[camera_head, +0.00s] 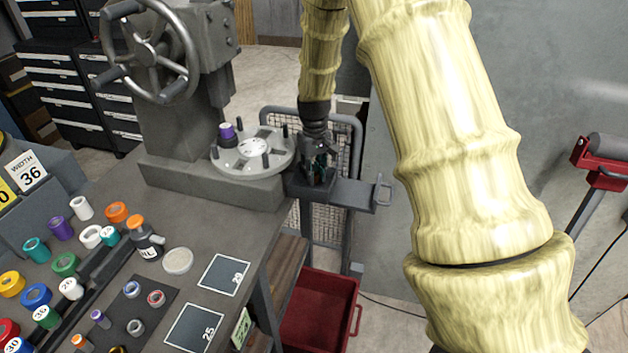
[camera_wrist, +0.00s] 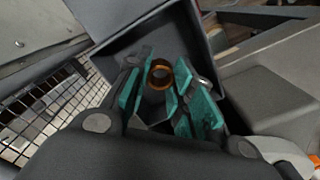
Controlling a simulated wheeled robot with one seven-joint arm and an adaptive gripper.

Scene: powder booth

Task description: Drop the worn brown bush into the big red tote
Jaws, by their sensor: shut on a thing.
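The worn brown bush (camera_wrist: 160,73) is a small brown ring in the wrist view. My gripper (camera_wrist: 158,82) has teal-padded fingers closed on it, with its open end facing the camera. In the head view my gripper (camera_head: 318,178) points down at a dark grey open tray (camera_head: 352,193) beside the press table. The wrist view shows the tray's walls (camera_wrist: 115,55) around the fingertips. The bush is hidden in the head view. The big red tote (camera_head: 318,312) stands low on the floor, below and nearer than my gripper, with its lower part cut off by the frame.
The grey press (camera_head: 190,90) with its handwheel and round pinned plate (camera_head: 252,150) stands left of my gripper. The bench (camera_head: 215,240) carries several coloured bushes, a bottle (camera_head: 145,240) and dark mats. A mesh cart (camera_head: 335,150) is behind, and a red roller stand (camera_head: 600,165) is at right.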

